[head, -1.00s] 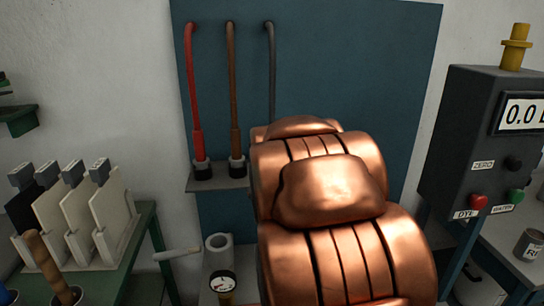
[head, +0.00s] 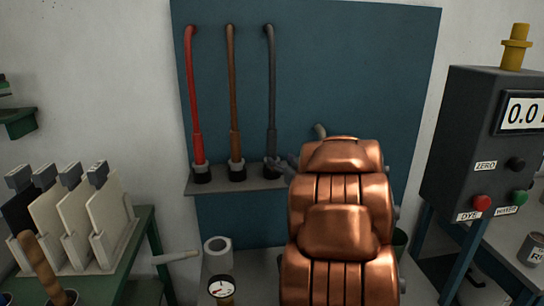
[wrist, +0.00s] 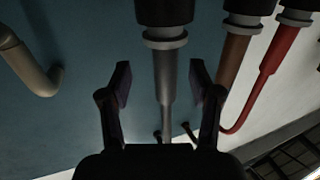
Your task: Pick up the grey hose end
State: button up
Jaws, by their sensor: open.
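The grey hose (head: 271,95) hangs on the blue panel, rightmost of three hoses. Its lower end (head: 272,158) stands in a dark socket on a small shelf. My gripper (head: 284,164) shows only in part beside that end, mostly hidden by my arm. In the wrist view my gripper (wrist: 161,80) is open, with the grey hose end (wrist: 166,75) between its two fingers in the picture. Gaps show on both sides. The dark socket (wrist: 164,12) is at the top of that view.
The brown hose (head: 234,90) and red hose (head: 194,95) stand close by to the left, on the same shelf (head: 205,188). A pale bent pipe (wrist: 32,70) shows at the wrist view's left. A dark control box (head: 485,140) stands at the right.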

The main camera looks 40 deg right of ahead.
aim_at(274, 154)
jog(key=w, duration=0.1)
jog(key=w+p, duration=0.1)
jog(key=w, duration=0.1)
jog(key=w+r, duration=0.1)
jog(key=shift+w+d, duration=0.35)
jog(key=shift+d, duration=0.05)
jog(key=shift+w+d+f+p, duration=0.15)
jog(key=shift+w+d+p, duration=0.15)
jog(key=shift+w, duration=0.35)
grip_shut()
